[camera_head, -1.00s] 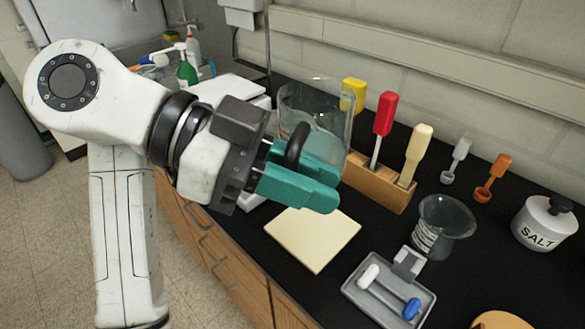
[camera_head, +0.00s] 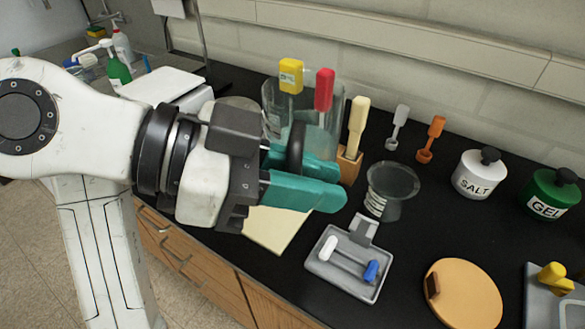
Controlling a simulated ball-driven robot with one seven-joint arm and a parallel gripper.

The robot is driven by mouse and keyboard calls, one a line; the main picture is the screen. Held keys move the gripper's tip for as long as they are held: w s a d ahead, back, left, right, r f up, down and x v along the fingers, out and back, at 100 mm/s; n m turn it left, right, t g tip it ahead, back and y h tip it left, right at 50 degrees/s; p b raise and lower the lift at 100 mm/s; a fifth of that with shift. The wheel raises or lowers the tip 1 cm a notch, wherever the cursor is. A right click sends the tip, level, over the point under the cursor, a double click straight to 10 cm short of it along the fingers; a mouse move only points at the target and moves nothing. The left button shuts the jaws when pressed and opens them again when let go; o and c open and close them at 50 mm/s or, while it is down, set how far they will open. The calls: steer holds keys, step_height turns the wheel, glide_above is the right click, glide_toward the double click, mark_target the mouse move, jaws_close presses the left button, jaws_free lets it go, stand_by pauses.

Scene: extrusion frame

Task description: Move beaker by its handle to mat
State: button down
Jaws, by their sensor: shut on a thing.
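A large clear glass beaker (camera_head: 273,119) is held upright above the counter, in front of the tool block. Its dark curved handle (camera_head: 296,147) sits between the teal fingers of my gripper (camera_head: 338,184), which is shut on it. A pale cream square mat (camera_head: 277,230) lies on the black counter below and nearer than the beaker. My gripper covers the far left part of the mat.
A wooden block (camera_head: 349,166) with colored-handled tools stands behind.

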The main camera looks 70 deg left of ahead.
steer(key=shift+w+d+p, duration=2.65)
steer(key=shift+w+d, duration=7.05)
steer(key=shift+w, duration=1.3)
steer(key=shift+f+b, duration=8.55)
steer(key=shift+f, duration=1.4)
